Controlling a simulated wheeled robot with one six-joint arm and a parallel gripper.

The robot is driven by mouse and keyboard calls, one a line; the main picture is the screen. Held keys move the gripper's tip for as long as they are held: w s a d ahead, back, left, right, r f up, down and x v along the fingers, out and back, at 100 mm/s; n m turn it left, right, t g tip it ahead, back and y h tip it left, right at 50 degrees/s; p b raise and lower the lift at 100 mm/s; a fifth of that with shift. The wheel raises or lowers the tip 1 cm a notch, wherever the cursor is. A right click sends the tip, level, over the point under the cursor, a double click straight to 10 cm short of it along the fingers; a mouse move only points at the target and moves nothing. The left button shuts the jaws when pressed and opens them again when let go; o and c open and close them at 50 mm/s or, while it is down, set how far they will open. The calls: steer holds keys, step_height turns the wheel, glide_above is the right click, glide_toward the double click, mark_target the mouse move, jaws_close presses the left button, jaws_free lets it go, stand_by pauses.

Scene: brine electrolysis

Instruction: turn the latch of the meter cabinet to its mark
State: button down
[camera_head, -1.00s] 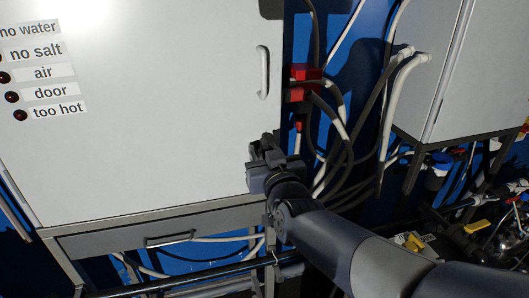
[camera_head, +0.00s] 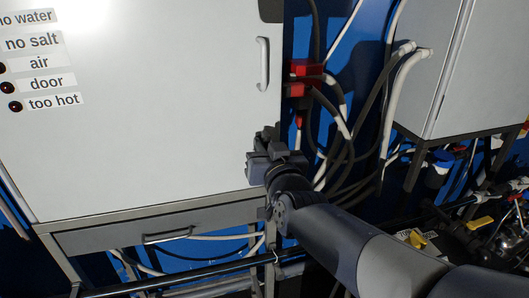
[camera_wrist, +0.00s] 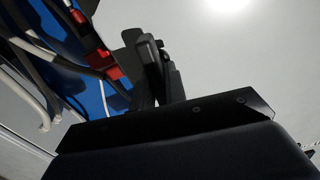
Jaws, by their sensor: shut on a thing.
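The large pale grey cabinet (camera_head: 150,130) fills the left of the head view, with a white bar handle (camera_head: 263,65) on its door. My gripper (camera_head: 264,155) is at the lower right edge of this door. In the wrist view my gripper's dark fingers (camera_wrist: 155,65) stand close together against the pale door (camera_wrist: 250,70). They are shut on a small part that they cover. I take it for the latch, but its shape, its angle and its mark are hidden behind the fingers.
Red connectors (camera_head: 305,75) and black and white cables hang just right of the door. A second grey cabinet (camera_head: 470,80) stands at the right. A drawer (camera_head: 120,235) and a dark rail (camera_head: 190,283) are below. Yellow-handled fittings (camera_head: 480,223) lie lower right.

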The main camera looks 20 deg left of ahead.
steer(key=m+b, duration=0.1)
steer(key=b, duration=0.1)
steer(key=m+b, duration=0.2)
steer(key=shift+d+f, duration=0.1)
steer(key=shift+f, duration=0.2)
steer(key=m+b, duration=0.3)
steer(key=m, duration=0.2)
steer(key=shift+w+d, duration=0.1)
steer(key=shift+w, duration=0.05)
steer(key=m+b, duration=0.2)
steer(key=m, duration=0.2)
steer(key=shift+f+m+b, duration=0.15)
steer(key=shift+m+b, duration=0.6)
steer(key=shift+m, duration=1.45)
steer(key=c, duration=1.4)
jaws_free()
steer(key=shift+c, duration=0.2)
steer(key=shift+d, duration=0.1)
steer(key=p+v, duration=0.1)
steer(key=v, duration=0.9)
steer(key=shift+s+d+p, duration=0.25)
steer(key=shift+p, duration=0.05)
